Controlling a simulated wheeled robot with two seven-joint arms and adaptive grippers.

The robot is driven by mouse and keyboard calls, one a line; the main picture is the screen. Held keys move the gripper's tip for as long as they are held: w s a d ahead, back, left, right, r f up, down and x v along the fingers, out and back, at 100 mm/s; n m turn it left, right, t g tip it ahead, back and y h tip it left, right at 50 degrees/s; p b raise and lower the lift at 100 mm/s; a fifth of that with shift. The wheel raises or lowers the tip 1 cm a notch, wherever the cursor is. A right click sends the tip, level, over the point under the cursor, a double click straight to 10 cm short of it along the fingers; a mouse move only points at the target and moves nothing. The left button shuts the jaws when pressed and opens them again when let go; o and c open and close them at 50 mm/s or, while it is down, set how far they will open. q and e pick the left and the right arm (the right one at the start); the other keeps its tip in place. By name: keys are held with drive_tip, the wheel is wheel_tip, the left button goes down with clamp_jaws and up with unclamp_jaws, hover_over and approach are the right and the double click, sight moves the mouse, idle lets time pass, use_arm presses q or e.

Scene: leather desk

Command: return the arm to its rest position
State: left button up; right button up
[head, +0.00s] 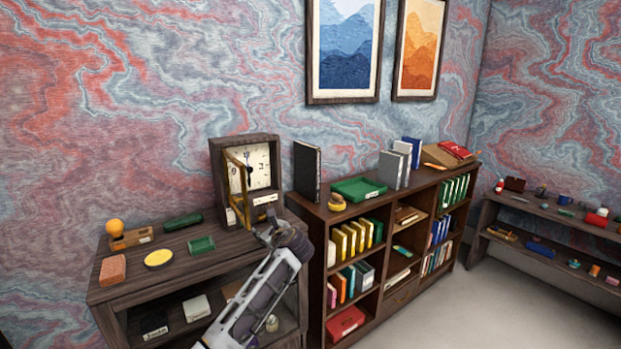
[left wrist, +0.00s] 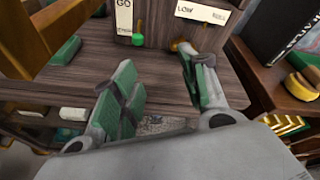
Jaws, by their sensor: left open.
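My left arm (head: 255,300) comes up from the bottom of the head view. Its gripper (head: 266,228) is in front of the lower right of a wooden clock box (head: 216,165). Nothing is held. The fingers are near the desk's front edge, below the labels GO and LOW. My right gripper is in neither view.
The desk (head: 225,250) also bears a yellow dish (head: 158,258), a green tray (head: 201,245), a reddish block (head: 112,270) and an orange-knobbed item (head: 115,228). A bookshelf (head: 318,260) stands close on the right. A yellow frame (head: 235,180) projects from the clock box.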

use_arm(q)
drive_tip(key=s+a+f+n+g+h, duration=0.15)
drive_tip(key=s+f+n, duration=0.35)
drive_tip(key=s+f, duration=0.5)
drive_tip(key=s+a+f+n+g+h, duration=0.1)
drive_tip(key=s+f+n+g+h, duration=0.3)
drive_tip(key=s+f, duration=0.55)
drive_tip(key=s+a+f+n+g+h, duration=0.1)
drive_tip(key=s+a+f+n+g, duration=0.15)
drive_tip(key=s+n, duration=0.8)
drive_tip(key=s+a+f+n+g+h, duration=0.1)
drive_tip(key=s+a+f+n, duration=0.15)
drive_tip(key=s, duration=1.55)
wheel_tip(320, 180, down, 32)
drive_tip(key=s+g, duration=0.1)
drive_tip(key=s, duration=0.1)
drive_tip(key=s+a+f, duration=0.2)
drive_tip(key=s+f, duration=0.8)
drive_tip(key=s, duration=0.1)
drive_tip(key=s+a+f+g, duration=0.1)
drive_tip(key=s+a+f, duration=0.1)
drive_tip(key=s+f, duration=0.8)
drive_tip(key=shift+s, duration=0.8)
